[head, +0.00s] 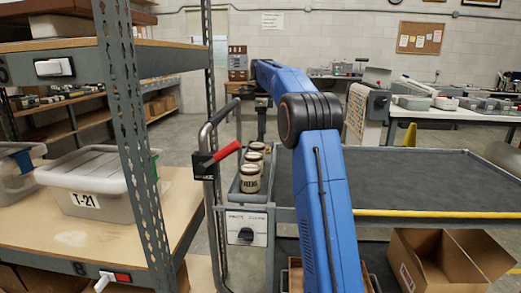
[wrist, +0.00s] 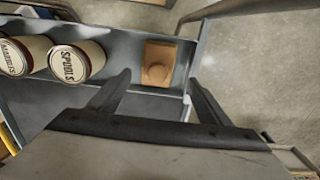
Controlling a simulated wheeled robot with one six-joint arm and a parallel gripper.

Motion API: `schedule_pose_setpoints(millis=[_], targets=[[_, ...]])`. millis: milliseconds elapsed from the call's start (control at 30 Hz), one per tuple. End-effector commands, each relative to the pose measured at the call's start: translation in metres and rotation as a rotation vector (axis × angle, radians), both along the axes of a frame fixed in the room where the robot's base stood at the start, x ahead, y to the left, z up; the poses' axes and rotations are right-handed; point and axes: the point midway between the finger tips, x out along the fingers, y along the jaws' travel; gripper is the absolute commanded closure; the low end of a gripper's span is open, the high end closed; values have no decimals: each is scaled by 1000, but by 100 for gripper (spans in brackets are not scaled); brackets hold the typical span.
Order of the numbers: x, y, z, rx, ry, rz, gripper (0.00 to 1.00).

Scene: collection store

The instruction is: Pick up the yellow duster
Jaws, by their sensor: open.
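A tan-orange, squarish item (wrist: 158,65) with a rounded lump on it lies in the narrow grey tray (wrist: 140,40) in the wrist view. It may be the yellow duster, but I cannot tell for sure. My gripper (wrist: 156,92) is open, with its two fingers apart and nothing between them. The item lies just beyond the fingertips, roughly centred between them. In the head view my gripper (head: 262,108) hangs at the far end of the tray, and the duster cannot be made out there.
In the wrist view, a tin marked SPOOLS (wrist: 77,63) and another tin (wrist: 27,55) stand in the tray left of my gripper. The trolley's handle rail (head: 209,150) rises beside the tray. The dark trolley deck (head: 400,180) is bare. A shelf rack (head: 125,120) stands left.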

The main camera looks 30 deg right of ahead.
Motion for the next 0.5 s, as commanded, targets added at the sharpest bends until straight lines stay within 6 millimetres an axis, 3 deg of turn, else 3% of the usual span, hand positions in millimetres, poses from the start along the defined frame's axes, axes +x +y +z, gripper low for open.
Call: schedule_pose_setpoints(millis=[300,500], targets=[[-5,3,-37,1,1,0,28],[-4,3,-51,0,0,0,28]])
